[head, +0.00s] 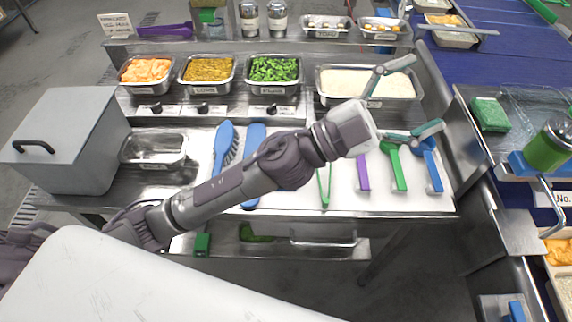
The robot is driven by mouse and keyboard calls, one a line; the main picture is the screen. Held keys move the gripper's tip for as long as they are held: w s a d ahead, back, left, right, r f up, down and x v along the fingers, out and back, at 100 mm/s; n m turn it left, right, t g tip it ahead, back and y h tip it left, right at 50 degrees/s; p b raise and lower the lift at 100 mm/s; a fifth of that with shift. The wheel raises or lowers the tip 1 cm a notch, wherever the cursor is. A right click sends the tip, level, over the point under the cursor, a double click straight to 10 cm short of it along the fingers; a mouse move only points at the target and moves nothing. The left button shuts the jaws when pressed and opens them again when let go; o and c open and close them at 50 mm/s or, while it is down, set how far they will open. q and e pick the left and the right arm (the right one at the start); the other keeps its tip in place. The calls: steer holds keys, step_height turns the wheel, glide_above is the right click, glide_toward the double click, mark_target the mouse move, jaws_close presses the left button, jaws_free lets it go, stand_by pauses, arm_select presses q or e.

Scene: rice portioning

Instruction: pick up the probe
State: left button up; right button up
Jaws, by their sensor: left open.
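No probe can be picked out with certainty in the head view; it may be hidden behind my left arm or too small to tell. My left gripper (426,94) is open and empty. Its two fingers spread apart, one toward the white-filled pan (338,83) and the other above the blue-handled utensil (430,168). A green-handled utensil (397,170) and a purple-handled utensil (362,173) lie on the white worktop below the gripper. Green tongs (325,187) lie left of them. My right gripper is not in view.
Pans of orange (146,70), brown (207,69) and green food (274,69) stand at the back. A blue brush (222,138) and an empty metal pan (153,147) are left. A grey lidded box (66,140) stands far left. A green sponge (489,114) lies right.

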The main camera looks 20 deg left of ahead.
arm_select(q)
steer(key=s+d+f+m+g+y, duration=0.4)
steer(key=s+f+m+g+y, duration=0.25)
steer(key=f+m+g, duration=0.6)
steer(key=w+a+f+y, duration=0.2)
steer(key=w+a+y, duration=0.25)
steer(key=a, duration=0.35)
steer(key=w+a+f+n+t+y, duration=0.1)
steer(key=w+a+f+y, duration=0.15)
steer(key=a+y, duration=0.45)
steer(key=w+a+f+y, duration=0.25)
steer(key=w+a, duration=0.25)
steer(key=a, duration=0.5)
steer(key=f+p, duration=0.1)
steer(key=f, duration=0.2)
steer(key=f+p, duration=0.1)
steer(key=f, duration=0.3)
steer(key=shift+s+d, duration=0.15)
steer(key=shift+s, duration=0.05)
steer(key=f, duration=0.1)
steer(key=f+p, duration=0.1)
steer(key=f, duration=0.1)
steer(key=f+p, duration=0.1)
steer(key=shift+w+f, duration=0.4)
steer(key=shift+f, duration=0.25)
steer(key=c, duration=1.2)
